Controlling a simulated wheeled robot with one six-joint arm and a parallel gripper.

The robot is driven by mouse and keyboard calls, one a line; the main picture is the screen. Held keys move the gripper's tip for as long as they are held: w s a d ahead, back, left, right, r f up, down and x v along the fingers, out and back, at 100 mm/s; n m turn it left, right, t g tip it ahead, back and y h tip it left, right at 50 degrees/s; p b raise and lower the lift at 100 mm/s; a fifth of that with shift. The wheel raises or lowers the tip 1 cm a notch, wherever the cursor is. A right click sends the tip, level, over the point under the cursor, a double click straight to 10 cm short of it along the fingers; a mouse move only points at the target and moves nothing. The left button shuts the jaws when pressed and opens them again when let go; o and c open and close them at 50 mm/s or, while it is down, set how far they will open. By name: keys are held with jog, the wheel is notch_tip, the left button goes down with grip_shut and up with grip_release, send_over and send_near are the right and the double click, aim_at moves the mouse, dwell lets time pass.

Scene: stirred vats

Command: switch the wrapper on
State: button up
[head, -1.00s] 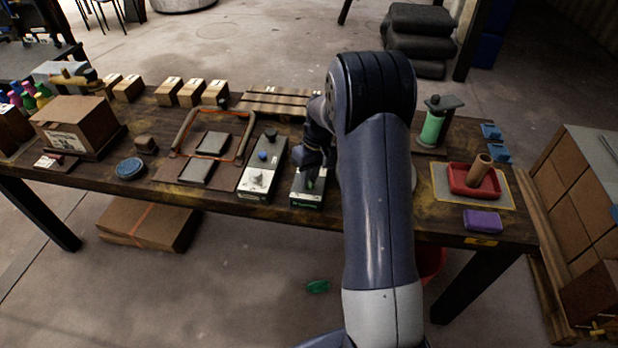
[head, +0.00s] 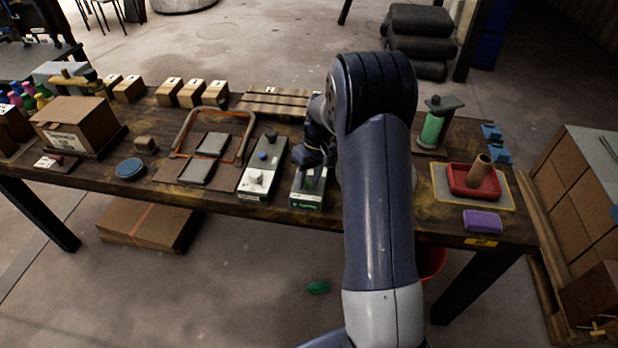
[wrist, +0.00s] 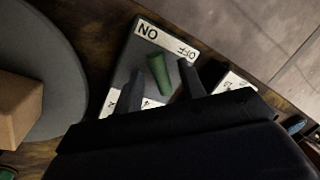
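A grey switch box (wrist: 130,68) with white ON and OFF labels fills the middle of the wrist view. Its green lever (wrist: 158,74) stands between the two dark fingers of my gripper (wrist: 160,84), which are apart. I cannot tell whether they touch the lever, or which label it is set to. In the head view the box (head: 307,199) is at the table's front edge, with my gripper (head: 312,158) over it and the green lever (head: 310,182) partly showing below.
The wrist view shows a round grey plate (wrist: 62,62) carrying a brown block (wrist: 18,108); my arm mostly hides this area in the head view. A red tray (head: 458,188) and purple block (head: 482,222) lie right.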

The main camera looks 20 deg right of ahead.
notch_tip(320, 180, up, 10)
jog(key=d, duration=0.2)
jog(key=shift+w+r, duration=0.15)
jog(key=shift+w, duration=0.2)
jog(key=f, duration=0.3)
jog(key=a+f, duration=0.1)
jog(key=f, duration=0.3)
jog(key=a+f, duration=0.1)
jog(key=f, duration=0.2)
jog(key=shift+s+f, duration=0.15)
jog(key=shift+s, duration=0.2)
jog(key=shift+f, duration=0.2)
jog(key=shift+r, duration=0.1)
